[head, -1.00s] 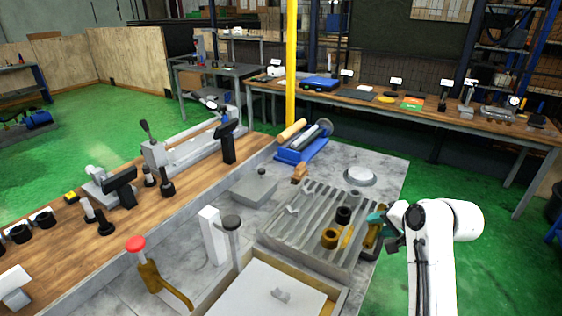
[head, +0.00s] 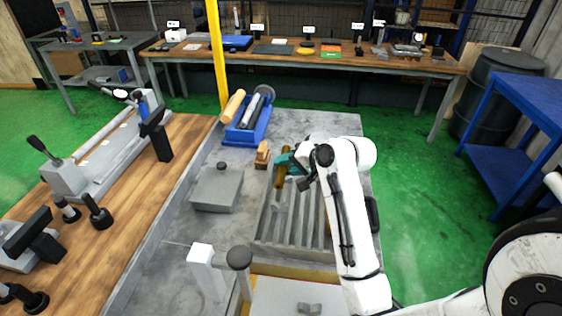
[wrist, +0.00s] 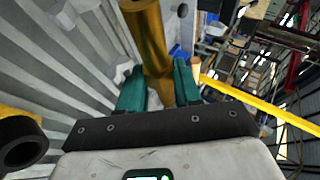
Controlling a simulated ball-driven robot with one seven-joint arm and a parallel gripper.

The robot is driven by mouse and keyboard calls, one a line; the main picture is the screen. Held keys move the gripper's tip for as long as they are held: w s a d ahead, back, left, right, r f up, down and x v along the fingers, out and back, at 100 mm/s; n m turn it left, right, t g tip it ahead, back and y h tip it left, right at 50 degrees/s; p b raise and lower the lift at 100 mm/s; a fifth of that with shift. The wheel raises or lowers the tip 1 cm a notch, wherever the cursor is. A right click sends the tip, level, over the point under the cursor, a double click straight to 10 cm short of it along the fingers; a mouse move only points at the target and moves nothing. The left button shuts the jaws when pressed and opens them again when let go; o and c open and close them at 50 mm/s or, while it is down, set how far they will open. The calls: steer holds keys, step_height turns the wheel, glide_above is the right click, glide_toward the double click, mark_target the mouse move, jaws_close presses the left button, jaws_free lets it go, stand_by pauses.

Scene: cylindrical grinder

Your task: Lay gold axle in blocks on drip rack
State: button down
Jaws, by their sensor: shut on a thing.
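My gripper (wrist: 158,88), with teal fingers, is shut on the gold axle (wrist: 146,28), a smooth cylinder running away between the fingers in the wrist view. In the head view my gripper (head: 291,160) is over the far end of the drip rack (head: 288,228), a grey ribbed tray, and the axle shows as a gold-brown bar (head: 281,177). It appears held above the ribs; contact cannot be told. The rack's ribs (wrist: 60,75) fill the left of the wrist view. My arm hides the rack's right side. I cannot make out the blocks clearly.
A wooden block (head: 262,154) stands just left of my gripper. A blue tray (head: 248,126) with rollers is behind it. A grey plate (head: 217,188) lies left of the rack. A black ring (wrist: 20,142) is near the wrist view's lower left.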

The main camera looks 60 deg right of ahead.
mark_target(289, 197)
steer(key=shift+f, duration=0.85)
step_height(289, 197, down, 4)
steer(key=b, duration=0.4)
steer(key=shift+b, duration=0.35)
steer(key=shift+f+b, duration=0.5)
steer(key=shift+f, duration=0.7)
steer(key=c, duration=0.8)
jaws_free()
steer(key=shift+o, duration=0.5)
steer(key=shift+s+f, duration=0.1)
steer(key=shift+f, duration=0.05)
steer(key=shift+s+f, duration=0.2)
steer(key=shift+f, duration=0.05)
steer(key=v, duration=1.1)
steer(key=shift+w+r+b, duration=0.35)
steer(key=shift+r, duration=0.05)
